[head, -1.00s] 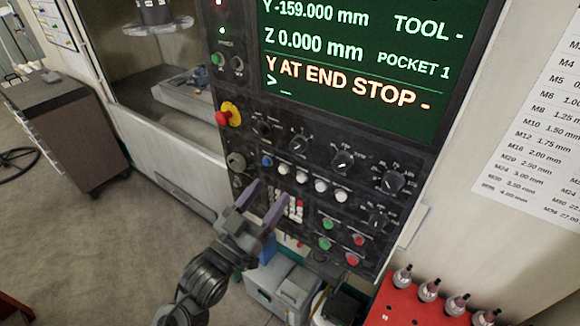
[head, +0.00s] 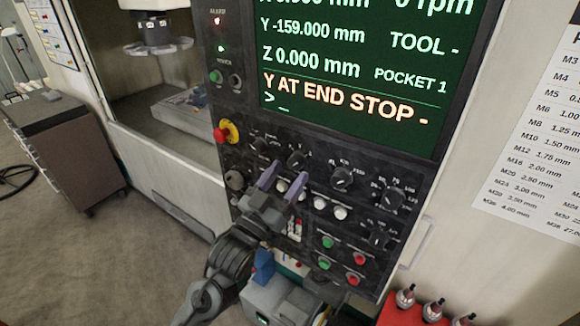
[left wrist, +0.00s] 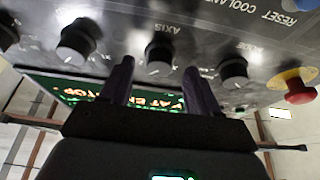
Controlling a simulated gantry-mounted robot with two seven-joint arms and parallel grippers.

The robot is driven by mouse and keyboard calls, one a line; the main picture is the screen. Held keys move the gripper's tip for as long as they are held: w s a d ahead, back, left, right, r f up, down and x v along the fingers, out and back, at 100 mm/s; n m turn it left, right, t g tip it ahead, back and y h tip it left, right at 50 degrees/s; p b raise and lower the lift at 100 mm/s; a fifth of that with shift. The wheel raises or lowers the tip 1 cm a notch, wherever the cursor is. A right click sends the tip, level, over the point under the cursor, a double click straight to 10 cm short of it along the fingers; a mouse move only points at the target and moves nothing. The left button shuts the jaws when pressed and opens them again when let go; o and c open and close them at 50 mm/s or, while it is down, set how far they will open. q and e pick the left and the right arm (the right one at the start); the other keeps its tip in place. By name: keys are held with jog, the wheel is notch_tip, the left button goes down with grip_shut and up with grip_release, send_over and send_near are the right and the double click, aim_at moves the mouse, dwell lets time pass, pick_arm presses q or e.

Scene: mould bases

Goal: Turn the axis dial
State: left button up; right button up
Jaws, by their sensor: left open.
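The axis dial (head: 297,158) is a black round knob with a white pointer mark on the dark control panel, below the screen. The left wrist view shows this dial (left wrist: 159,55) beside the label AXIS, upside down. My left gripper (head: 285,177) is open and empty, with two purple fingers pointing up at the panel just below the dial. In the left wrist view the dial appears between the two fingertips (left wrist: 158,66); I cannot tell whether they reach around it. No contact is clear. My right gripper is not in view.
Neighbouring knobs are the mode dial (head: 260,145) and a feed dial (head: 342,178). The red emergency stop (head: 222,134) sits at the panel's left. White buttons (head: 323,210) lie below the dials. The green screen (head: 350,80) reads "Y AT END STOP". A red tool rack (head: 400,312) stands lower right.

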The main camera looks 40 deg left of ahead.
pick_arm(q)
jog(key=shift+x, duration=0.9)
jog(key=c, duration=1)
